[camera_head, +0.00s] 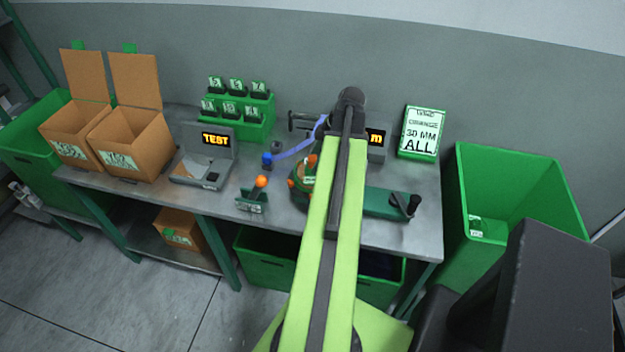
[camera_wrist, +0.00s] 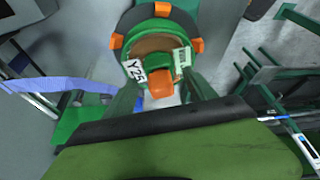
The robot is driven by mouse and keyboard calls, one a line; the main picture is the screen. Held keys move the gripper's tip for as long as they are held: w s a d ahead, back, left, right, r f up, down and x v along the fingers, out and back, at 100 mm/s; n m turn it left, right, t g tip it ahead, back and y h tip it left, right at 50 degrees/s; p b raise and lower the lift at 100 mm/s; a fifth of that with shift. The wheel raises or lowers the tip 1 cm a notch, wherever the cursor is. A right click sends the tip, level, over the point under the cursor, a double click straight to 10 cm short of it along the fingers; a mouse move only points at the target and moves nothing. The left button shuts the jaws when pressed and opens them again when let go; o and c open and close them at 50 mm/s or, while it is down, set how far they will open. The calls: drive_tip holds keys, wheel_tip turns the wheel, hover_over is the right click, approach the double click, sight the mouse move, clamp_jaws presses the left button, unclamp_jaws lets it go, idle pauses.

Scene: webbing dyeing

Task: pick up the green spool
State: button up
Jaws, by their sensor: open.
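The green spool (camera_wrist: 128,22) fills the upper middle of the wrist view. It is round, with orange tabs on its rim, a brown inside and white tags, one reading Y25. In the head view the spool (camera_head: 301,178) sits on the workbench, partly hidden behind my arm. My gripper (camera_wrist: 163,90) is open, its dark fingers spread at the near side of the spool. Nothing is seen held between them. Whether the fingers touch the spool I cannot tell. In the head view my arm hides the gripper.
On the metal bench (camera_head: 225,208) stand two cardboard boxes (camera_head: 130,148), a TEST device (camera_head: 208,160), a green rack (camera_head: 255,125) and an orange-knobbed holder (camera_head: 252,200). A crank tool (camera_head: 385,203) and sign (camera_head: 421,132) stand right. A blue strap (camera_head: 295,150) runs behind the spool. A green bin (camera_head: 520,185) stands right.

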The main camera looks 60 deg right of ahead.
drive_tip(key=b+x, duration=0.1)
drive_tip(key=x, duration=0.1)
drive_tip(key=shift+f, duration=0.3)
drive_tip(key=shift+r, duration=0.15)
clamp_jaws()
